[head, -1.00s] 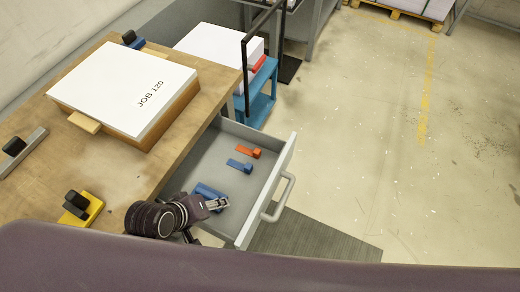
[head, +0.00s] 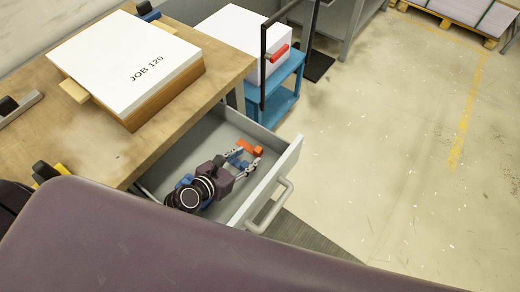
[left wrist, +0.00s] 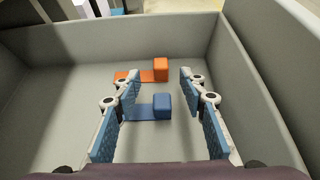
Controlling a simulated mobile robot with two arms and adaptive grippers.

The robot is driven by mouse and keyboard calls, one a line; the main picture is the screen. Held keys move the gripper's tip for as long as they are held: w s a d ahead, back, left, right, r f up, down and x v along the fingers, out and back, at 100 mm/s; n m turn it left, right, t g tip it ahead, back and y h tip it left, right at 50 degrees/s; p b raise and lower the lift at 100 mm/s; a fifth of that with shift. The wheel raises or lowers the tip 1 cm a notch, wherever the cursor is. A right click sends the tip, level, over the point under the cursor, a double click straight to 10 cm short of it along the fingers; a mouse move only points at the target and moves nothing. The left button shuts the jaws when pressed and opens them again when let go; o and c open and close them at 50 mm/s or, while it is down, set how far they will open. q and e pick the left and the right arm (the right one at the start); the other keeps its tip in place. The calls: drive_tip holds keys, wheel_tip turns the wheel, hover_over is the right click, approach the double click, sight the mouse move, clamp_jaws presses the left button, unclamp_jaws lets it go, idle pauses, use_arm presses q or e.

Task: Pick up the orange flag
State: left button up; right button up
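The orange flag (head: 250,147) lies in the open drawer (head: 288,166), near its far end. In the left wrist view the orange flag (left wrist: 155,72) lies flat on the drawer floor, beyond the fingertips, with its block end to the right. A blue flag (left wrist: 150,108) lies nearer, between the two fingers and apart from them. My left gripper (head: 247,162) is open and empty, over the drawer; it also shows in the left wrist view (left wrist: 160,75). It partly hides the blue flag in the head view. My right gripper is not in view.
Drawer walls (left wrist: 262,85) stand around the gripper. The workbench (head: 105,150) with a paper stack marked JOB 120 (head: 130,60) is at left. A blue cart (head: 285,90) with white paper stands behind the drawer. Floor at right is clear.

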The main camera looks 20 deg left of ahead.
sight(258, 149)
use_arm(q)
drive_tip(key=x, duration=0.7)
drive_tip(key=shift+w+d+r, duration=0.1)
drive_tip(key=shift+w+r, duration=0.15)
drive_tip(key=shift+c, duration=0.4)
clamp_jaws()
drive_tip(key=shift+r+p, duration=0.15)
drive_tip(key=shift+p, duration=0.2)
